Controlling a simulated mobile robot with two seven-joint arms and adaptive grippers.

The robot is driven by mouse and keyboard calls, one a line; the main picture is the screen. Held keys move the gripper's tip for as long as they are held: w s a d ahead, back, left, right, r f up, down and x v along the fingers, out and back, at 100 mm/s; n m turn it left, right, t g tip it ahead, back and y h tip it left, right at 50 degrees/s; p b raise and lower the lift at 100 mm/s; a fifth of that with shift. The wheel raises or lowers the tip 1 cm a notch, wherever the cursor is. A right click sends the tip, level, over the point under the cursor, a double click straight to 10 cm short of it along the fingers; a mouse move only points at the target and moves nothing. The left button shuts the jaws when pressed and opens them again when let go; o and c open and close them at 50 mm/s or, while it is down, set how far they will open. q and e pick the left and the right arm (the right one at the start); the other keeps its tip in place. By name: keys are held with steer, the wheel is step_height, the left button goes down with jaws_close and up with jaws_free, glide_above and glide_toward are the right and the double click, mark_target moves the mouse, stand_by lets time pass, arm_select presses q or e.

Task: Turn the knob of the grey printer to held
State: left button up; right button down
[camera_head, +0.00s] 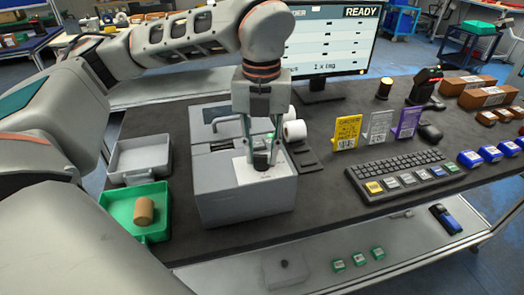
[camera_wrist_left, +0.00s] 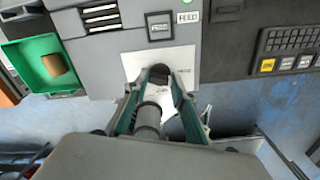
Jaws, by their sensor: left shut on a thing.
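The grey printer (camera_head: 222,195) stands on the dark table, with a white panel (camera_head: 244,174) on its top. Its dark round knob (camera_head: 261,158) sits on that panel between my fingers. My left gripper (camera_head: 262,162) points straight down over it and is shut on the knob. In the left wrist view the two fingers lie on either side of the knob (camera_wrist_left: 158,73), over the white panel (camera_wrist_left: 183,62). The panel's printed markings are mostly covered or too small to read, so the knob's setting cannot be told. My right gripper is not in view.
A green tray (camera_head: 112,205) with a brown cylinder (camera_head: 144,209) and a grey tray (camera_head: 126,163) stand left of the printer. A white roll (camera_head: 295,130), upright cards (camera_head: 347,131) and a keyboard (camera_head: 405,175) are to its right. A monitor (camera_head: 335,40) stands behind.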

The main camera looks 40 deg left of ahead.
mark_target(262, 155)
arm_select(q)
steer(key=n, duration=0.3)
steer(key=shift+n, duration=0.5)
steer(key=o, duration=1.1)
steer(key=shift+r, duration=0.1)
step_height(262, 155, up, 12)
steer(key=shift+f, duration=0.1)
stand_by(0.5)
